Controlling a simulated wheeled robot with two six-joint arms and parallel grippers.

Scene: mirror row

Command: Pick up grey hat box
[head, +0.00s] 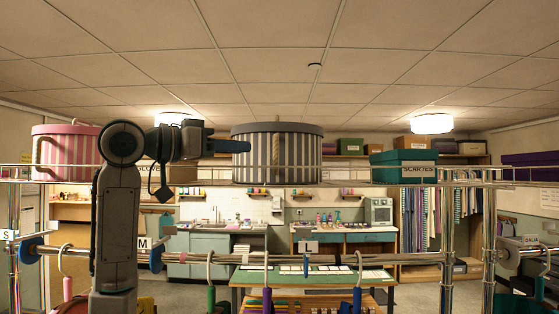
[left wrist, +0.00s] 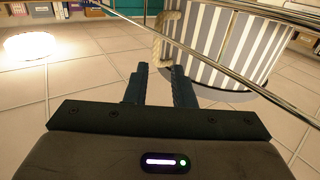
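The grey hat box (head: 300,152), round with grey and white stripes and a darker grey lid, stands on the wire rack shelf in the middle of the head view. A rope handle (head: 276,151) hangs on its front. In the left wrist view the striped box (left wrist: 225,45) fills the upper right, with a rope handle (left wrist: 160,40) just beyond the fingertips. My left gripper (head: 246,146) reaches in from the left, its fingers at the box's left edge. In the left wrist view its two fingers (left wrist: 159,72) are apart with nothing between them. My right gripper is out of view.
A wire rail (head: 350,167) runs along the shelf front; a rail also crosses the left wrist view (left wrist: 220,72). A pink striped hat box (head: 62,152) stands at left, a green scarves box (head: 404,165) at right. Hangers hang below the shelf.

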